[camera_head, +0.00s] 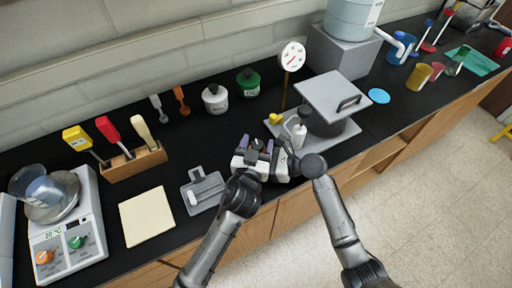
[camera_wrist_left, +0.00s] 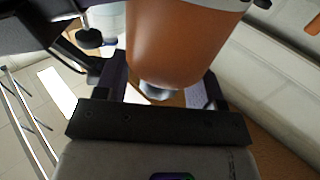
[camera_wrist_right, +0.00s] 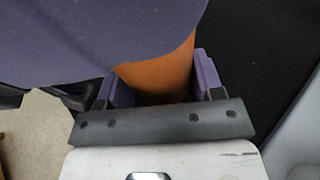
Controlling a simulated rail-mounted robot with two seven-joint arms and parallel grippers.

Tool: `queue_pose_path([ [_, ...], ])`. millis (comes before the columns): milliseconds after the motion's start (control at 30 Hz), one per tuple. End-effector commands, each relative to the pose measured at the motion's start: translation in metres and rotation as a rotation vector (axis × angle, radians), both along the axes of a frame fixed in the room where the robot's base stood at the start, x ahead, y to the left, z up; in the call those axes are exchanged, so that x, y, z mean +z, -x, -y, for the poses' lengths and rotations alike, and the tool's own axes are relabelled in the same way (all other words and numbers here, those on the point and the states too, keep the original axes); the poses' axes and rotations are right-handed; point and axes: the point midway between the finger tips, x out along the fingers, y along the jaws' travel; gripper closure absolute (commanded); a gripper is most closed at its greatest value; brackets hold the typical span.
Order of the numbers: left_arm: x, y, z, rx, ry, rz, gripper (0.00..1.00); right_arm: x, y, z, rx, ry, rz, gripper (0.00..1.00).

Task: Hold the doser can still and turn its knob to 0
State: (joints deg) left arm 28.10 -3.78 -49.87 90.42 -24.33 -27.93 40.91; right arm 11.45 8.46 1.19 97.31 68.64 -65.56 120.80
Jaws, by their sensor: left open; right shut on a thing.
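The doser can looks like an orange, rounded body (camera_wrist_left: 185,40) in the left wrist view, large and close. In the right wrist view its orange side (camera_wrist_right: 165,75) shows between the fingers, under a large purple surface that I cannot identify surely. My left gripper (camera_head: 257,146) is open, with its fingers on either side of the orange body and gaps beside it. My right gripper (camera_wrist_right: 155,90) is shut on the orange body. In the head view both hands crowd together at the bench's front edge and mostly hide the can. The knob's marks cannot be read.
A grey tray with a raised lid (camera_head: 338,96) stands just right of the hands, with a dial gauge (camera_head: 292,56) behind. A small grey tray (camera_head: 203,192) and a cream pad (camera_head: 147,216) lie left. A scale (camera_head: 70,232) is far left.

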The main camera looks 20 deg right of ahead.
Motion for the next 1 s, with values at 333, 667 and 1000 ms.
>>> queue_pose_path([
  [333, -0.001, 0.036, -0.026, 0.000, 0.002, -0.003, 0.37, 0.000, 0.000, 0.000, -0.001, 0.000, 0.000, 0.52],
  [667, -0.001, 0.080, -0.058, 0.000, 0.001, -0.002, 0.37, 0.000, 0.000, 0.000, 0.000, 0.000, 0.000, 0.52],
  [1000, 0.000, 0.097, -0.070, 0.000, 0.001, -0.001, 0.37, 0.000, 0.000, 0.000, 0.000, 0.000, 0.000, 0.52],
])
